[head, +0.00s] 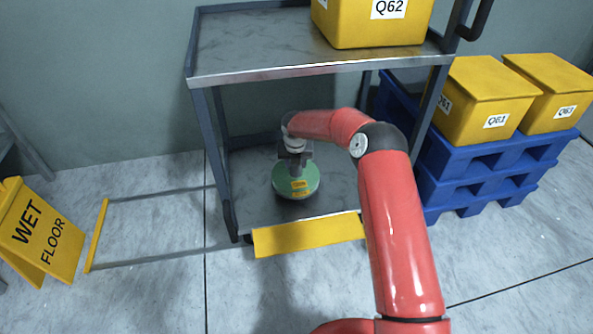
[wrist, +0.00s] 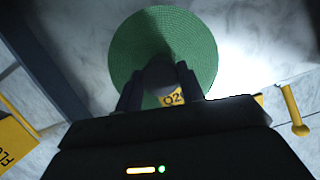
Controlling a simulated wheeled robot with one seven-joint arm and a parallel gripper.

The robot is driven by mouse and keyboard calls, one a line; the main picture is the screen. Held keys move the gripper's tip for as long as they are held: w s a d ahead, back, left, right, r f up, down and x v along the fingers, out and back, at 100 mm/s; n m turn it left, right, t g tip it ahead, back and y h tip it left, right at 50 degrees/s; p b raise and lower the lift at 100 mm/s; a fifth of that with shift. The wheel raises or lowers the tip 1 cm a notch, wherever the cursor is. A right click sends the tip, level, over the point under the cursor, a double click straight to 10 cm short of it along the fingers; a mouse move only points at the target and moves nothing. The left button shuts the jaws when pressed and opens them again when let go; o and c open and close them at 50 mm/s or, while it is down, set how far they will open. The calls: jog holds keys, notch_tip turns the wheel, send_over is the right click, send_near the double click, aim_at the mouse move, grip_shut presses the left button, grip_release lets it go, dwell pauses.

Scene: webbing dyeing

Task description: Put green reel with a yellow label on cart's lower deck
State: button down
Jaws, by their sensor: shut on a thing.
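The green reel (head: 291,186) with a yellow label (head: 299,188) is at the cart's lower deck (head: 245,203), between the cart's posts. In the head view I cannot tell whether its underside touches the deck. My gripper (head: 294,163) comes down from above and is shut on the reel. In the wrist view the reel's round green top (wrist: 199,45) fills the middle, and my gripper (wrist: 158,88) closes around its dark hub. The label in the wrist view (wrist: 173,99) is partly hidden by the gripper.
The cart's upper deck (head: 255,50) overhangs the lower one and carries a yellow bin (head: 375,28). Blue pallets (head: 470,180) with yellow bins (head: 481,100) stand right of the cart. A wet floor sign (head: 38,230) stands at the left. The lower deck has free room around the reel.

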aim_at(296, 169)
notch_tip(296, 169, down, 4)
jog(key=shift+r, duration=0.15)
jog(key=c, duration=0.9)
grip_release()
jog(key=p+v, duration=0.1)
jog(key=v, duration=1.1)
